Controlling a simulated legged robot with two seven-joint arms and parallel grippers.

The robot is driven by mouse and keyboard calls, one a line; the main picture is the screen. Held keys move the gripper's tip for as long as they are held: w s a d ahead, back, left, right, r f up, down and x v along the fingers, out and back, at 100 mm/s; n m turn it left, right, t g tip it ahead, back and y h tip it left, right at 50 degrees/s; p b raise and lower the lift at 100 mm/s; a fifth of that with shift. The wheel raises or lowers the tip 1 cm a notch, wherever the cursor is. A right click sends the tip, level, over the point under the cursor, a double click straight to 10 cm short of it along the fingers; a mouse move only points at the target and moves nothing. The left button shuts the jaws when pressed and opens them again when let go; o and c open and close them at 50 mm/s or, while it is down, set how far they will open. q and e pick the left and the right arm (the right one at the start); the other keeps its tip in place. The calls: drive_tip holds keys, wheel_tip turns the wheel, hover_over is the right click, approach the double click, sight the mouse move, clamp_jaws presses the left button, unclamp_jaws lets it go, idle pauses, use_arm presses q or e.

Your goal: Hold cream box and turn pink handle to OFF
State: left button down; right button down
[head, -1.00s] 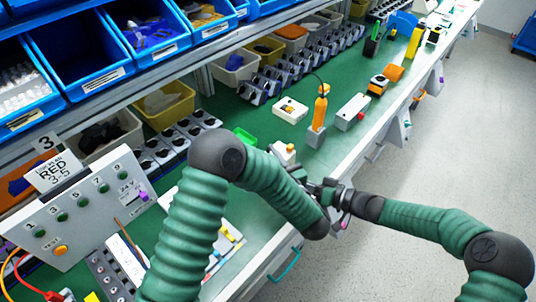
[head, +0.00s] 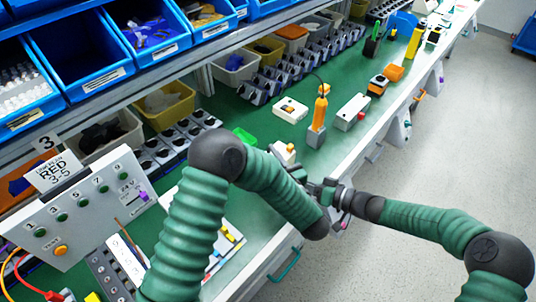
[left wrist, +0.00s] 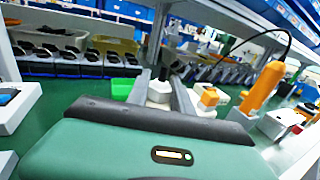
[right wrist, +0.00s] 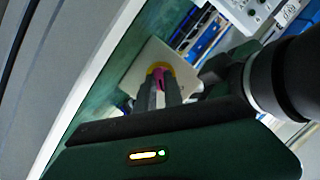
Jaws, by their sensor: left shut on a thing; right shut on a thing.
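The cream box (right wrist: 150,60) shows in the right wrist view as a pale square face with a yellow ring around a pink handle (right wrist: 159,74). My right gripper (right wrist: 160,86) is shut on the pink handle. In the left wrist view, my left gripper (left wrist: 168,82) is shut on a pale part of the cream box (left wrist: 160,92). In the head view, the left gripper (head: 298,174) and right gripper (head: 322,188) meet close together near the bench's front edge. My left arm and the grippers hide most of the box there. I cannot read an OFF mark.
A pale box with an orange top (head: 285,152) stands just behind the grippers. An orange tool in a grey stand (head: 317,133) and a white box with a red button (head: 352,112) are farther along the green bench. A grey test panel (head: 85,210) stands at left.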

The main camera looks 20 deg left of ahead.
drive_tip(key=shift+w+d+f, duration=0.1)
drive_tip(key=shift+f, duration=0.05)
idle(0.3)
drive_tip(key=shift+n+t, duration=0.5)
drive_tip(key=shift+n, duration=0.7)
drive_tip(key=n+t+h, duration=0.1)
drive_tip(key=n, duration=0.2)
drive_tip(key=c, duration=1.7)
unclamp_jaws()
drive_tip(key=shift+n, duration=0.3)
drive_tip(key=shift+c, duration=0.2)
drive_tip(key=o, duration=0.3)
drive_tip(key=shift+s+d, duration=0.25)
drive_tip(key=shift+d, duration=0.55)
drive_tip(key=shift+s+d, duration=0.3)
drive_tip(key=shift+d, duration=0.45)
drive_tip(key=shift+s+d, duration=0.25)
drive_tip(key=shift+d, duration=0.55)
use_arm(q)
drive_tip(key=c, duration=1)
unclamp_jaws()
drive_tip(key=shift+c, duration=0.2)
